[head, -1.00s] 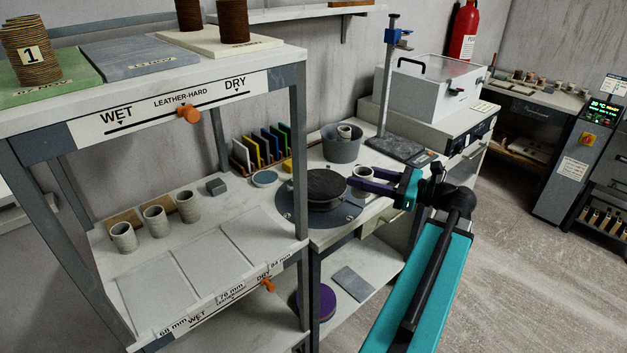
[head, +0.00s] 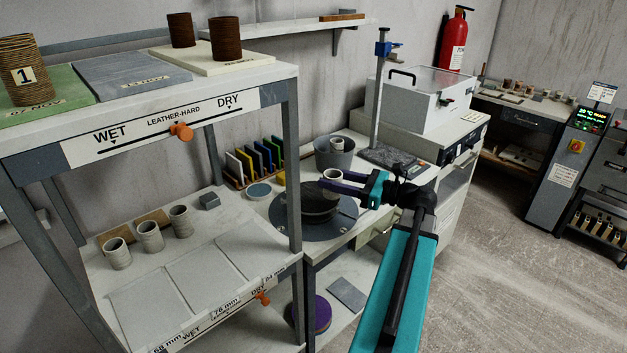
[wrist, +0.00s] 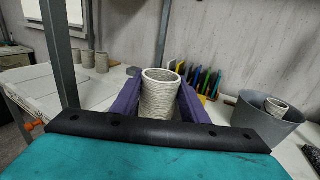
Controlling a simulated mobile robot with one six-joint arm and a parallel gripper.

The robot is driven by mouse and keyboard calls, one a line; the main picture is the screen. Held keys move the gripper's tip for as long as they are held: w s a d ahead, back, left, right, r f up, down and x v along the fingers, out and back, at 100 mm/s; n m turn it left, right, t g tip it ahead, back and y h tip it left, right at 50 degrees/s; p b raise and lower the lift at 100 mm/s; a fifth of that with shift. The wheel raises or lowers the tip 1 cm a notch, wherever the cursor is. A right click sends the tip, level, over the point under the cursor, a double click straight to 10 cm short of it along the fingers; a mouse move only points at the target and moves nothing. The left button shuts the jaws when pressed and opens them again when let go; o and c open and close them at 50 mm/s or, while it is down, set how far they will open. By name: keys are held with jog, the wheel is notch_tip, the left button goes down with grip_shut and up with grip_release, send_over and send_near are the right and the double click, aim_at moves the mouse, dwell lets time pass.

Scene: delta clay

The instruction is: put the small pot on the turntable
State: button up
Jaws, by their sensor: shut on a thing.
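The small pot (wrist: 159,97), pale grey and ribbed, stands upright between the purple fingers of my gripper (wrist: 160,108) in the wrist view. My gripper is shut on it. In the head view, the pot's rim (head: 333,174) shows just behind the fingers of my gripper (head: 328,184). The turntable has a dark round top (head: 316,208) on a wide grey disc (head: 284,218). The pot and fingers appear over the back part of the turntable. The fingers hide the pot's base, so I cannot tell its height above the top.
A grey bucket (head: 323,158) with another pot (head: 337,144) in it stands behind the turntable. A stand with a tall post (head: 379,100) is at right. Coloured slabs (head: 255,162) stand behind left. The shelf rack's post (head: 292,180) is close on the left.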

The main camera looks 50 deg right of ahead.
jog(key=w, duration=0.6)
jog(key=shift+w+d+f+p, duration=0.25)
jog(key=shift+w+f+p, duration=0.05)
jog(key=shift+w+p, duration=0.05)
jog(key=shift+w, duration=0.6)
jog(key=shift+f+p, duration=0.45)
jog(key=shift+f, duration=1.35)
jog(key=shift+f, duration=0.1)
jog(key=o, duration=1.1)
